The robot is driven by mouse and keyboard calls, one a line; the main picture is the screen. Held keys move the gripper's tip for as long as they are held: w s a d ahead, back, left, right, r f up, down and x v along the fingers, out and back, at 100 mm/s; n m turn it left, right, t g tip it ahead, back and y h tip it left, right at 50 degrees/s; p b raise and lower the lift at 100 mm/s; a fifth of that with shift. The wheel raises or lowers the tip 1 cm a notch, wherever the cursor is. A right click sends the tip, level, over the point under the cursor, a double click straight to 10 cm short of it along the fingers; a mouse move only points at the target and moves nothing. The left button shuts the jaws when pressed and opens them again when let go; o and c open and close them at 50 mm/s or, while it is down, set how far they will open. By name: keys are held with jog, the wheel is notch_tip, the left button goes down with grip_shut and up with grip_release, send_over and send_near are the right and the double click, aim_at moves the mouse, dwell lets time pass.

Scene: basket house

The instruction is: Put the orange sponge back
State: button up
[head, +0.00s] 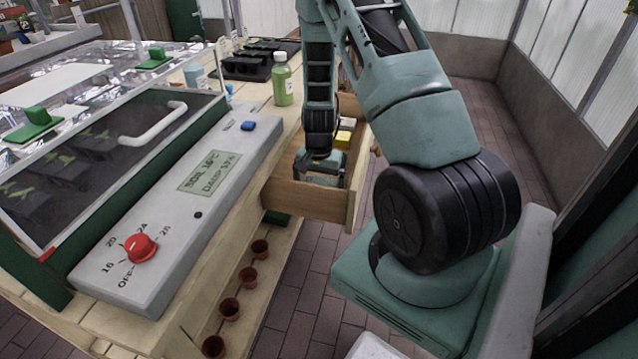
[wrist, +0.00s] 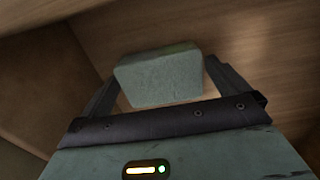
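My gripper (head: 322,168) reaches down into the open wooden drawer (head: 312,203). In the wrist view my gripper (wrist: 165,88) has its fingers spread, with a grey-green block (wrist: 160,76) between their ends. A thin gap shows on the block's right; contact on its left is unclear. The block lies near a wooden wall. In the head view the arm and gripper hide much of the drawer's inside. A yellow block (head: 343,137) lies farther back in the drawer. I see no clearly orange sponge in either view.
The drawer sides stand close around my gripper. A bench with a grey control panel (head: 205,185), red knob (head: 140,247) and glass-lidded box is to the left. A green bottle (head: 283,80) stands behind. Several small pots (head: 248,277) sit below. Brick floor (head: 310,290) is clear.

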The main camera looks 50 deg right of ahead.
jog(key=shift+r, duration=0.1)
notch_tip(320, 180, up, 12)
jog(key=p, duration=0.1)
jog(key=shift+p, duration=0.35)
dwell(0.4)
